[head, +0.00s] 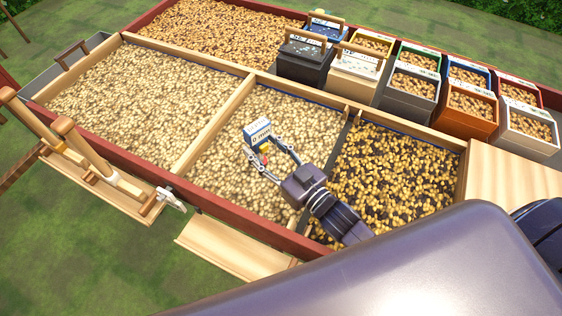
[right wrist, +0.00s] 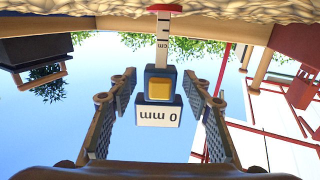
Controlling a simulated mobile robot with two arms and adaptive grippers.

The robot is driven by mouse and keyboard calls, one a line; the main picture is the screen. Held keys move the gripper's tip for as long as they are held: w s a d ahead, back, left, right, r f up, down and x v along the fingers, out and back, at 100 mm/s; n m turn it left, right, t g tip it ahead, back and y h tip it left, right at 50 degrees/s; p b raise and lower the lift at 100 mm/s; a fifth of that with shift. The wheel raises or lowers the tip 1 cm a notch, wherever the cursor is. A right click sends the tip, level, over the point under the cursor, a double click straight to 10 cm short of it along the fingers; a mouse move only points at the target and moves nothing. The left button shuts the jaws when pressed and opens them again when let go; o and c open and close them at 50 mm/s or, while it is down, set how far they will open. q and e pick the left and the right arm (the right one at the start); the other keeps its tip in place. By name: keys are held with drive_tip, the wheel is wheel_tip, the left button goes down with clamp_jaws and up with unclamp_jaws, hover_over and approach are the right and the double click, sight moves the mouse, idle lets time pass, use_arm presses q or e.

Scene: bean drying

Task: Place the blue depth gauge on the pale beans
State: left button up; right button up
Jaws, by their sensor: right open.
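The blue depth gauge (head: 257,132) stands on the pale beans (head: 215,160) in the middle compartment of the drying bed. In the right wrist view, which is upside down, the gauge (right wrist: 159,113) shows a "0 mm" display, a yellow square and a ruled stem. The stem ends in a red disc (right wrist: 165,8) that meets the bean surface. My right gripper (head: 265,144) is open, with its fingers on either side of the gauge. In the wrist view a gap shows between the gauge and each finger. My left gripper is not in view.
Wooden dividers (head: 213,123) split the bed; darker beans (head: 390,175) lie in the right compartment. Several bean-filled bins (head: 466,108) and dark and cream boxes (head: 304,62) stand along the far side. Wooden-handled tools (head: 95,150) lie at the left front edge.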

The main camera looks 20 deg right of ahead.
drive_tip(key=b+v, duration=0.1)
drive_tip(key=v, duration=0.9)
drive_tip(key=shift+s, duration=0.1)
